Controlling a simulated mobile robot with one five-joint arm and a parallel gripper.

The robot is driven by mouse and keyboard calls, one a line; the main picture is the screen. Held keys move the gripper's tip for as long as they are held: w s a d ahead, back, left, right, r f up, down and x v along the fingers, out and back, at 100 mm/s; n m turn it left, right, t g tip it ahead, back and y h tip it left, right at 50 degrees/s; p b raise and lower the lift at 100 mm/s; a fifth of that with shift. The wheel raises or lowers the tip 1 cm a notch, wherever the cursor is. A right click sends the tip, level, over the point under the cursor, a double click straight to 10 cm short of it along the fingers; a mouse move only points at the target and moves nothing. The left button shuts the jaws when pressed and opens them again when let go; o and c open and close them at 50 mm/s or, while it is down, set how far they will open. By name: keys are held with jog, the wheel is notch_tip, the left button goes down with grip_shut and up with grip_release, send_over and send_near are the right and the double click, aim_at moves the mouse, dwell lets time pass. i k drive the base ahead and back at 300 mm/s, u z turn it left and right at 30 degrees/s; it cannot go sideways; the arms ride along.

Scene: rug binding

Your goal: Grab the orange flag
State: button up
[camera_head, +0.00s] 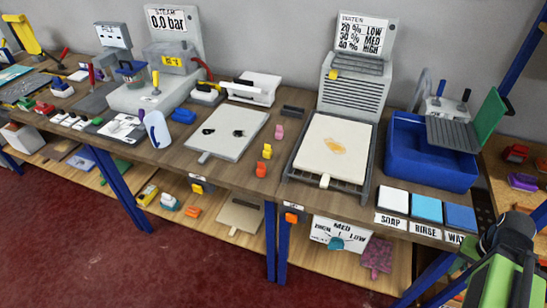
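Three small orange items are in view, and I cannot tell for sure which is the flag. A small upright orange piece (261,170) stands on the tabletop between the grey board and the wire-framed tray. An orange tag (291,217) sits at the table's front edge, below that tray. An orange block (192,211) lies on the lower shelf. My gripper (511,232), black, at the end of my green and black arm, is at the lower right, well apart from all three. Its fingers are not clear, so its opening cannot be told.
A yellow piece (267,151) and a pink piece (278,132) stand behind the upright orange one. The wire-framed tray (331,149), a blue basin (408,160) and colored pads (427,208) lie toward my arm. Red floor (140,265) is open in front.

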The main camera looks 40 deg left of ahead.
aim_at(261, 171)
jog(key=u, duration=3.1)
jog(key=i, duration=0.95)
jog(key=u, duration=0.15)
jog(key=k, duration=0.75)
jog(key=z, duration=0.2)
jog(key=i, duration=0.8)
